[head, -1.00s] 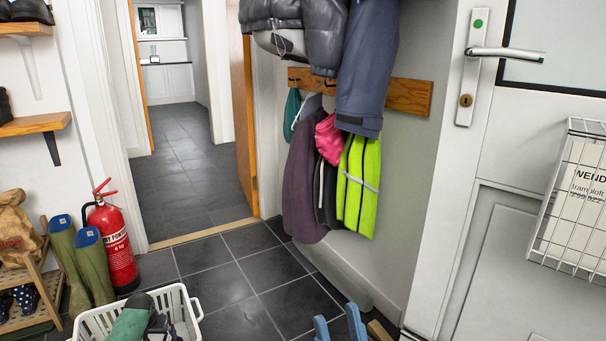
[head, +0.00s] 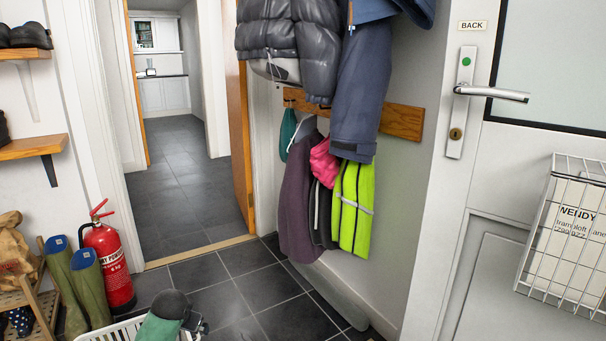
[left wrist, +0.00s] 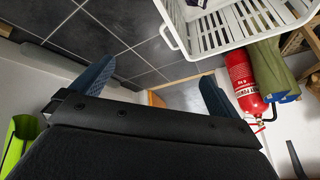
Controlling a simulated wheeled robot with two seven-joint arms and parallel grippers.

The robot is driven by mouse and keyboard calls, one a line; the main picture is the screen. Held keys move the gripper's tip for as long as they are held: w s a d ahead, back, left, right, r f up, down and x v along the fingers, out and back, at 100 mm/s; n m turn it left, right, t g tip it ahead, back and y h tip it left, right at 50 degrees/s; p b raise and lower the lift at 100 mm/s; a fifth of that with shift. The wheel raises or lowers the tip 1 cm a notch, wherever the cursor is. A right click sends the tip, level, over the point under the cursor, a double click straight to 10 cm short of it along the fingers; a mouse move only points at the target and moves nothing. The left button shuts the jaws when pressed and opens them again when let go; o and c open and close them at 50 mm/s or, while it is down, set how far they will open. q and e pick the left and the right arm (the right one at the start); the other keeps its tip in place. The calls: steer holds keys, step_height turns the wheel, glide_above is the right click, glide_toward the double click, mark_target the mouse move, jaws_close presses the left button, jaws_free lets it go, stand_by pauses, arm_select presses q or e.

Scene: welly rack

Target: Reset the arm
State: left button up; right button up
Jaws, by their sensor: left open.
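My left gripper (left wrist: 157,88) shows in the left wrist view with its two blue fingers wide apart. Nothing is between them, and they point toward the dark tiled floor. A white slatted basket (left wrist: 219,40) is at the top of the left wrist view, apart from the fingers.
A red fire extinguisher (head: 109,262) and green wellies (head: 90,280) stand left by a wooden rack (head: 40,308). Coats (head: 355,95) hang from a wooden peg rail (head: 402,121). A white door (head: 470,190) with a wire basket (head: 570,240) is at right. The middle floor is clear.

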arm_select(q)
steer(key=s+d+r+m+h+p, duration=0.1)
steer(key=s+d+r+p, duration=0.6)
steer(key=s, duration=0.3)
steer(key=s+d+r+h+p, duration=0.1)
steer(key=s+d+r+p, duration=0.5)
steer(key=s+r, duration=0.3)
arm_select(e)
steer(key=s+d+r+m+g+h, duration=0.1)
steer(key=s+d+r+g+h, duration=0.2)
steer(key=s+d+g, duration=0.55)
arm_select(q)
steer(key=s+d+r+g+p, duration=0.2)
steer(key=s+d+r+p, duration=0.1)
steer(key=s+p, duration=0.6)
steer(key=s+d+r+g+h+p, duration=0.1)
steer(key=s+d+r+p, duration=0.3)
steer(key=s+p, duration=0.6)
steer(key=shift+s+r+n+g, duration=0.15)
steer(key=shift+s+n+g, duration=0.25)
steer(key=shift+s, duration=3.35)
arm_select(e)
steer(key=s+r, duration=1)
steer(key=r, duration=0.3)
steer(key=shift+d+r+m, duration=0.15)
steer(key=shift+d+m, duration=0.2)
steer(key=shift+m, duration=0.05)
arm_select(q)
steer(key=shift+d, duration=0.1)
